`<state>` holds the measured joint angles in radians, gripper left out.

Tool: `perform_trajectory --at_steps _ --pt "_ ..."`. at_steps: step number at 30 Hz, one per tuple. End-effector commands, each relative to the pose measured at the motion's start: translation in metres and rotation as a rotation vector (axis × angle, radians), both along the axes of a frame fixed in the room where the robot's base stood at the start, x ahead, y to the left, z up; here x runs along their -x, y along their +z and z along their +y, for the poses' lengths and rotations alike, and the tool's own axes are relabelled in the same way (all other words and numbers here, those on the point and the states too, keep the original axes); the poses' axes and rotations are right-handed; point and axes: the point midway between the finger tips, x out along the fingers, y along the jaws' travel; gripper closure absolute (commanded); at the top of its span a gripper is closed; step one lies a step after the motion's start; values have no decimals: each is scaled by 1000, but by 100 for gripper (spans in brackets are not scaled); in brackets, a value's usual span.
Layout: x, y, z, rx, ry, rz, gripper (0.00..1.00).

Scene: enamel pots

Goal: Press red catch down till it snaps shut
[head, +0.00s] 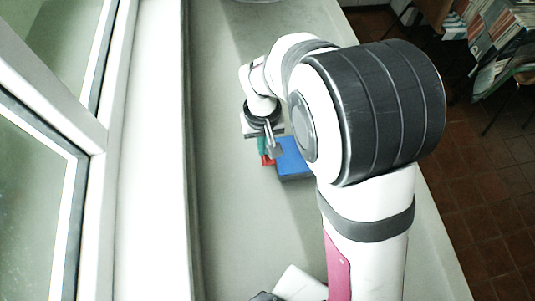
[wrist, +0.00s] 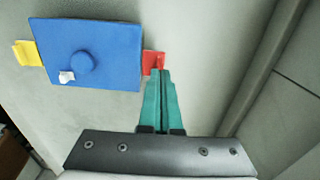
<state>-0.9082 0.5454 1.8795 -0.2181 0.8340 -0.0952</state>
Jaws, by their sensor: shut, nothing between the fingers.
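A blue box lid (wrist: 105,42) with a round knob shows in the wrist view, and the blue box (head: 295,157) stands on the counter in the head view. The red catch (wrist: 149,66) sticks out from the lid's right side in the wrist view; in the head view the red catch (head: 267,161) is partly hidden by my gripper. My gripper (wrist: 163,73) has teal fingers, shut and empty, with their tips right at the red catch's outer end. I cannot tell whether they touch it. In the head view my gripper (head: 266,153) is at the box's left side.
A yellow catch (wrist: 27,53) sticks out from the lid's opposite side, and a small white piece (wrist: 66,76) is at the lid's near edge. The grey counter (head: 225,225) is clear around the box. A window frame (head: 150,150) runs along the left.

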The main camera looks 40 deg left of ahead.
Motion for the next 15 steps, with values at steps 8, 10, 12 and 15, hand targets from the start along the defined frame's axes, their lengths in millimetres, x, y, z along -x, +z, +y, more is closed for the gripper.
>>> perform_trajectory --at_steps 8,10,12,15 --pt "0 -1 0 0 0 0 100" --pt "0 -2 0 1 0 1 100" --pt "0 -4 0 1 0 1 100" --pt "0 -6 0 0 0 0 100"
